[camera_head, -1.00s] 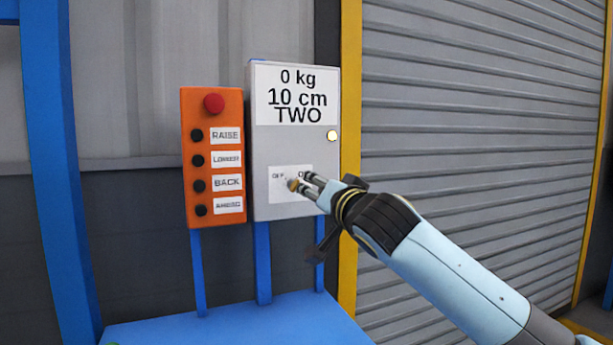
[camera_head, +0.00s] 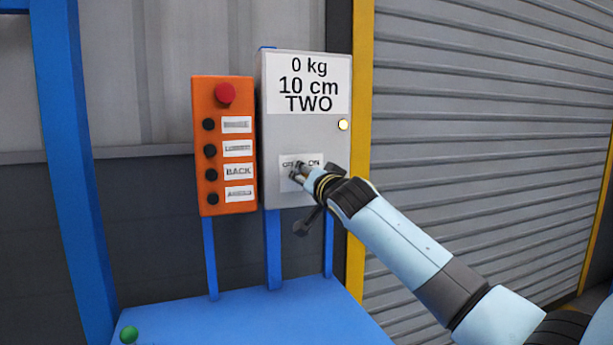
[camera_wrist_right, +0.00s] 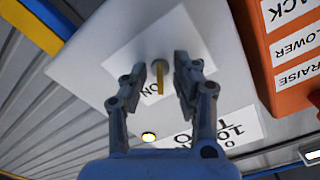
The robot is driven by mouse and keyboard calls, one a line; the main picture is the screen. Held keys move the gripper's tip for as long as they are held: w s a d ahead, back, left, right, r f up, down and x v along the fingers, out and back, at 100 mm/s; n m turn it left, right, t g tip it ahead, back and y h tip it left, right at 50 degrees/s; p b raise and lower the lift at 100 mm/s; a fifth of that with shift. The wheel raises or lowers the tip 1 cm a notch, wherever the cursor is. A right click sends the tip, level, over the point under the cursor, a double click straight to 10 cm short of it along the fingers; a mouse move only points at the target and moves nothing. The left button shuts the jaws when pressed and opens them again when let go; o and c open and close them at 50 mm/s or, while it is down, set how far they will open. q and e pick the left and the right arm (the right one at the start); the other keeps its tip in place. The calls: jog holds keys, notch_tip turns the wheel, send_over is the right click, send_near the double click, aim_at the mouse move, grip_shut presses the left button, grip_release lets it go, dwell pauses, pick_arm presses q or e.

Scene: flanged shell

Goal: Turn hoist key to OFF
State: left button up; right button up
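The hoist key shows as a thin yellow bar (camera_wrist_right: 160,76) on a round grey lock in the wrist view. It stands out from a white label plate (camera_head: 287,160) marked OFF and ON, low on the grey box (camera_head: 300,138). My right gripper (camera_head: 298,171) is at this plate and hides most of the key in the head view. In the wrist view its two fingers (camera_wrist_right: 160,82) are apart, one on each side of the key, with a gap showing on both sides. ON lies beside the key there; OFF is hidden. My left gripper is not in view.
An orange button box (camera_head: 224,150) with a red knob (camera_head: 225,93) stands close left of the grey box. The grey box reads 0 kg, 10 cm, TWO and has a lit lamp (camera_head: 343,125). A blue post (camera_head: 75,170) stands at left.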

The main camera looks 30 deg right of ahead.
jog(key=shift+c, duration=0.5)
grip_shut()
